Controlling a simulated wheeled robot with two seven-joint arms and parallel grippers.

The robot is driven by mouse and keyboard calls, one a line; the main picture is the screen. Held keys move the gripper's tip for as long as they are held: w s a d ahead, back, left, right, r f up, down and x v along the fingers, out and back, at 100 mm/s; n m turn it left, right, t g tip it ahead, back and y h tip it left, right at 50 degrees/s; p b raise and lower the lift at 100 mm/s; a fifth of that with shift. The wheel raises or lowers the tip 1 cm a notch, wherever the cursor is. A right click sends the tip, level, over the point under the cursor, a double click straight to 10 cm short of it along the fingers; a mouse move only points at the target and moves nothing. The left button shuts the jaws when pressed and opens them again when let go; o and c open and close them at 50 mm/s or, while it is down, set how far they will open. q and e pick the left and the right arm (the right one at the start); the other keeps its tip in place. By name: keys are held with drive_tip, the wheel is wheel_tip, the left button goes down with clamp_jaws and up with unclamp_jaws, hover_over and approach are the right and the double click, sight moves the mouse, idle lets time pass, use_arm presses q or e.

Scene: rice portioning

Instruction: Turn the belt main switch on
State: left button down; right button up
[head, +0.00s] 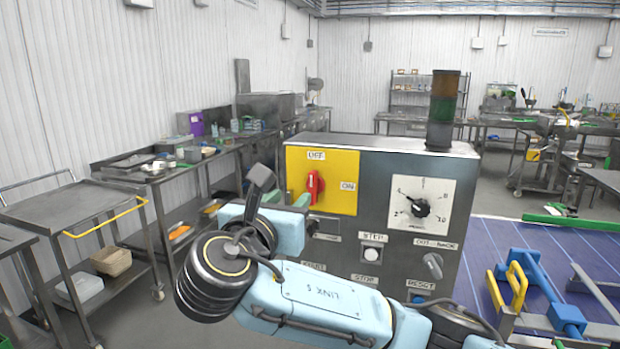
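The belt main switch (314,187) is a red rotary handle on a yellow plate (341,169) on the front of a grey control box (400,160). Its handle stands about upright, toward the OFF label (316,155); the ON label (348,186) is to its right. My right arm reaches across from the lower right and bends back toward the panel. My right gripper (300,207) is just below and left of the switch, mostly hidden behind my wrist. I cannot tell whether it touches the handle or how its fingers stand. My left gripper is out of view.
The box also has a dial (420,207), a STEP button (373,253) and a knob (432,265). A signal tower (443,108) stands on top. A blue belt (500,255) with frames lies at right. A metal cart (75,210) stands at left.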

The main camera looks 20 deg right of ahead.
sight(311, 177)
drive_tip(key=p+x, duration=0.1)
drive_tip(key=x, duration=1.1)
drive_tip(key=shift+d+p, duration=0.1)
drive_tip(key=shift+p, duration=0.25)
clamp_jaws()
